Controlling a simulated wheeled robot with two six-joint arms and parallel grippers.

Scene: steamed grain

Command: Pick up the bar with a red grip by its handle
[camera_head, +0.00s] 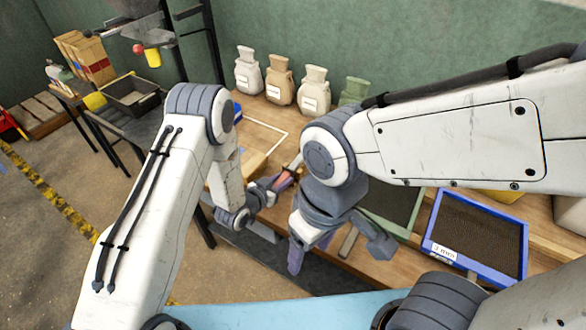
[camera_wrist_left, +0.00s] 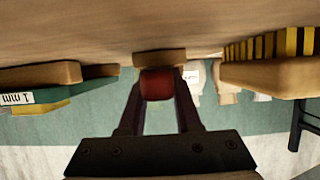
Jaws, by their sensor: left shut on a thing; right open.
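The bar's red grip (camera_wrist_left: 157,85) is between the two dark fingers of my left gripper (camera_wrist_left: 160,98) in the left wrist view. The fingers are shut on it. In the head view my left gripper (camera_head: 276,184) is over the wooden bench, with a little of the red grip (camera_head: 288,178) showing between its fingers. The rest of the bar is mostly hidden, and I cannot tell whether it is clear of the bench. My right gripper (camera_head: 338,246) is open, lower and to the right, near the bench's front edge, with nothing seen between its fingers.
A blue-framed sieve (camera_head: 473,240) lies on the bench at right, with a green-framed one (camera_head: 410,228) beside it. Several sacks (camera_head: 280,82) stand along the back wall. My right arm covers much of the bench. A black crate (camera_head: 133,95) stands at far left.

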